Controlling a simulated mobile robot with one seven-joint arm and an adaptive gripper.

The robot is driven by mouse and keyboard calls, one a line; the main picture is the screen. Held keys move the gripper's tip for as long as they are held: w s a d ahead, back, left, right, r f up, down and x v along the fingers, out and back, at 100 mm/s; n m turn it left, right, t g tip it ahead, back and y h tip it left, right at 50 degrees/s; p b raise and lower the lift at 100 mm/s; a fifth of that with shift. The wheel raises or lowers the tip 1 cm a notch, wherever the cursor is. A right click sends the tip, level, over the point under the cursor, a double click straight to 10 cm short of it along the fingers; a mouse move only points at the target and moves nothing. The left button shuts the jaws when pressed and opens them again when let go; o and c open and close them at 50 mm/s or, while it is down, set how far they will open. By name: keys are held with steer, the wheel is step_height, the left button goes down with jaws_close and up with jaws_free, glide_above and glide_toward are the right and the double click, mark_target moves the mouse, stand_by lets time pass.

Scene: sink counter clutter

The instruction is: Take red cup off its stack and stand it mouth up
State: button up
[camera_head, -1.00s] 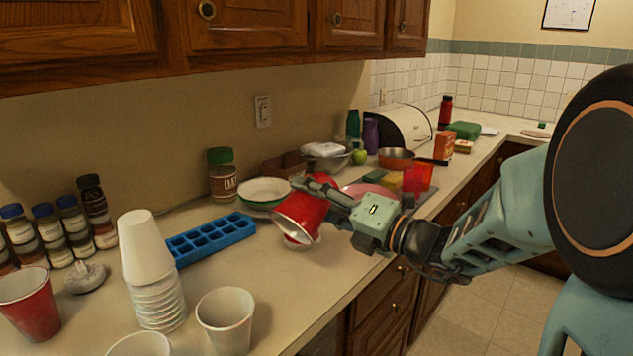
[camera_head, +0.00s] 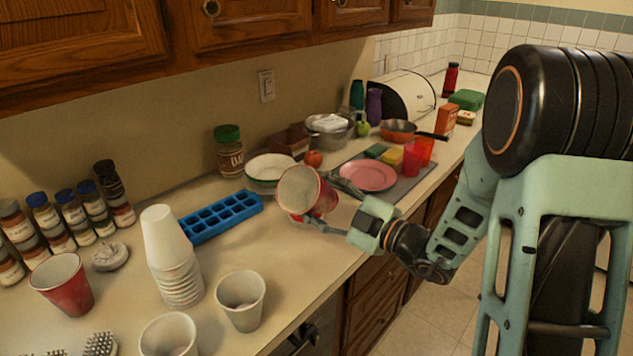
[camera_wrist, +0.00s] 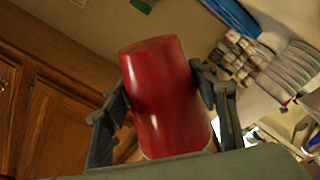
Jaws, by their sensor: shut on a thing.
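The red cup (camera_head: 321,201) is off the counter in my gripper (camera_head: 322,203), tilted on its side. Its pale open mouth faces left and towards the head camera. The fingers close on either side of the cup's wall. In the wrist view the red cup (camera_wrist: 165,100) stands between the two fingers, its closed base at the top of the picture and its rim partly hidden by my gripper's body. A second red cup (camera_head: 66,292) stands mouth up at the far left. A stack of white cups (camera_head: 176,265) is upside down on the counter.
Two white cups (camera_head: 240,304) (camera_head: 168,338) stand mouth up near the front. A blue ice tray (camera_head: 222,218), a white bowl (camera_head: 270,181) and a pink plate (camera_head: 368,176) lie around the held cup.

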steer(key=m+p, duration=0.4)
steer(key=p, duration=0.3)
steer(key=shift+s+r+m, duration=0.1)
steer(key=shift+r+m, duration=0.05)
steer(key=shift+m, duration=0.15)
steer(key=m+p, duration=0.3)
steer(key=p, duration=0.2)
steer(key=shift+s+a, duration=0.15)
steer(key=shift+f+m, duration=0.55)
steer(key=shift+m, duration=0.35)
steer(key=shift+s, duration=0.1)
steer(key=shift+r+m, duration=0.15)
steer(key=shift+m, duration=0.15)
steer(key=shift+a+f+b, duration=0.1)
steer(key=shift+f+b, duration=0.25)
steer(key=shift+f, duration=0.05)
step_height(320, 180, down, 12)
steer(key=b, duration=0.4)
steer(key=shift+f, duration=0.55)
